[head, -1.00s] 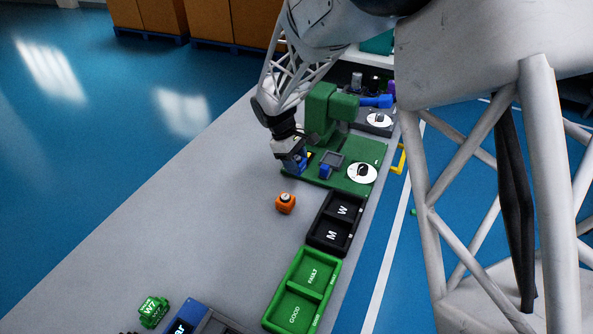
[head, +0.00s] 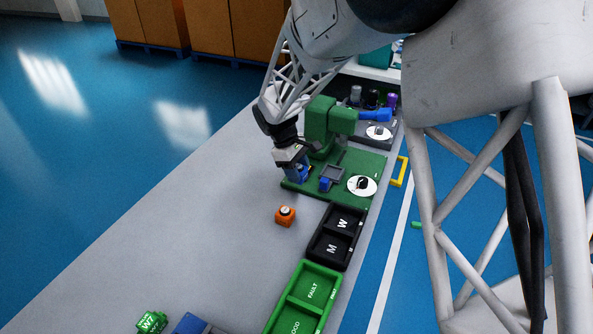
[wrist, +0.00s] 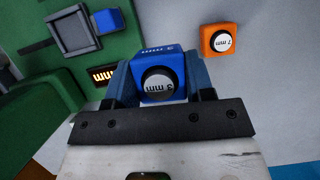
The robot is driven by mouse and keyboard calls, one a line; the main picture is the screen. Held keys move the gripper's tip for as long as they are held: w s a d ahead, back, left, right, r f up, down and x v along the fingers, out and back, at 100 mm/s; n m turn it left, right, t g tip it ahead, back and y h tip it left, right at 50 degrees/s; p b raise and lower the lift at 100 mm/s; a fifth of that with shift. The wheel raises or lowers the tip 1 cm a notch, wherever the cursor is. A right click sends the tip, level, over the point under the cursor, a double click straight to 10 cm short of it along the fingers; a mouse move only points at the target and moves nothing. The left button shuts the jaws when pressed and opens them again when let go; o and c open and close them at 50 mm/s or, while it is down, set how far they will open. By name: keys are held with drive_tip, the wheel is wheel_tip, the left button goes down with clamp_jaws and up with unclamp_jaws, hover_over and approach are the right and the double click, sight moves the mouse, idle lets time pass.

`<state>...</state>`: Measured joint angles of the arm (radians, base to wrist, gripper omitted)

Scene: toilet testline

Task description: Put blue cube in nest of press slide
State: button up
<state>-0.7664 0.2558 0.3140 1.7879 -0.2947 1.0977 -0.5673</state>
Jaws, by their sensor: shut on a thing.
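My gripper (head: 299,173) is shut on the blue cube (wrist: 157,66), which has a round black knob marked "3 mm". In the wrist view the cube sits between the two fingers. In the head view the gripper hangs at the left edge of the green press base, and the cube is mostly hidden by the fingers. The press slide's nest (head: 334,171) is a grey square frame on the green base, right of my gripper; it also shows at upper left in the wrist view (wrist: 73,34), and looks empty. A small blue block (head: 325,184) is beside the nest.
The green press (head: 320,120) stands behind the nest. A white dial (head: 361,185) is on the base at right. Black bins (head: 337,237) and green bins (head: 304,299) lie nearer.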

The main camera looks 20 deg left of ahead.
hover_over(336, 174)
drive_tip(key=a, duration=0.1)
drive_tip(key=shift+a+n, duration=0.2)
drive_tip(key=shift+n, duration=0.1)
drive_tip(key=shift+f, duration=0.1)
drive_tip(key=shift+f, duration=3.1)
drive_tip(key=shift+f, duration=0.25)
drive_tip(key=o, duration=1)
drive_tip(key=shift+o, duration=0.2)
